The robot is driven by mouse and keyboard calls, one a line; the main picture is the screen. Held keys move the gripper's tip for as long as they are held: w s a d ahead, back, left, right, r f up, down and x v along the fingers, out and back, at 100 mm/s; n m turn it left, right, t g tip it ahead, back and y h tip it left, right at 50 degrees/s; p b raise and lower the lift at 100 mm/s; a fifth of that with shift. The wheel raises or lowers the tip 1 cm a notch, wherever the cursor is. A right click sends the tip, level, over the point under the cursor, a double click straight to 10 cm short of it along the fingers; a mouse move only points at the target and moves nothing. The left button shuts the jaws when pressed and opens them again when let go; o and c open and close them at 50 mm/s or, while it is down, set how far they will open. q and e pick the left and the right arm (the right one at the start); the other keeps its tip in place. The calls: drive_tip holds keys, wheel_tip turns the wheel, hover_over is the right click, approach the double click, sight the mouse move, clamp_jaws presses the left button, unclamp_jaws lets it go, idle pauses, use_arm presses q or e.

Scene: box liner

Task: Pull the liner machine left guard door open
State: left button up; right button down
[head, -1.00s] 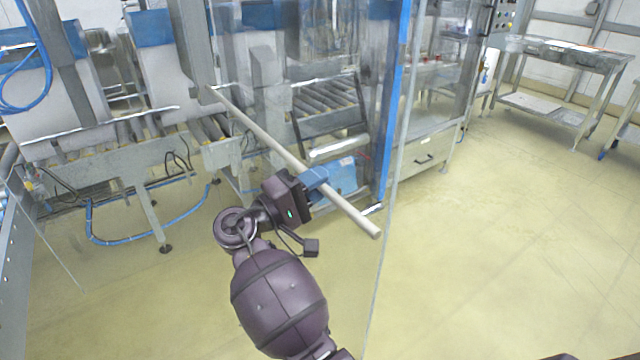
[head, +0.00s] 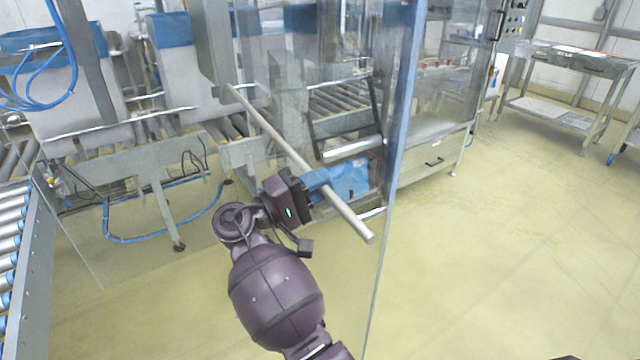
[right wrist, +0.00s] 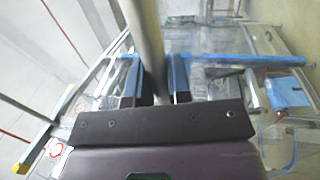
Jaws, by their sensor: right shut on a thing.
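The left guard door (head: 345,285) is a clear panel whose near edge runs down from the top centre to the bottom of the head view. Its long pale bar handle (head: 268,130) slants across it. My right gripper (head: 318,184) is shut around the bar, towards its lower near end. In the right wrist view the handle (right wrist: 146,40) passes between the two fingers of the gripper (right wrist: 152,82). The liner machine (head: 345,100), with rollers and a blue upright, stands behind the clear panel. My left gripper is out of view.
A roller conveyor (head: 38,270) stands at the lower left. A metal table (head: 570,65) stands at the back right. The floor (head: 500,270) on the right is clear.

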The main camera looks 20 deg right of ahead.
drive_tip(key=shift+r, duration=0.2)
drive_tip(key=c, duration=1.1)
unclamp_jaws()
drive_tip(key=shift+w+f, duration=0.1)
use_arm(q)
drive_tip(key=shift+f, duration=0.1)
use_arm(e)
drive_tip(key=shift+f, duration=0.1)
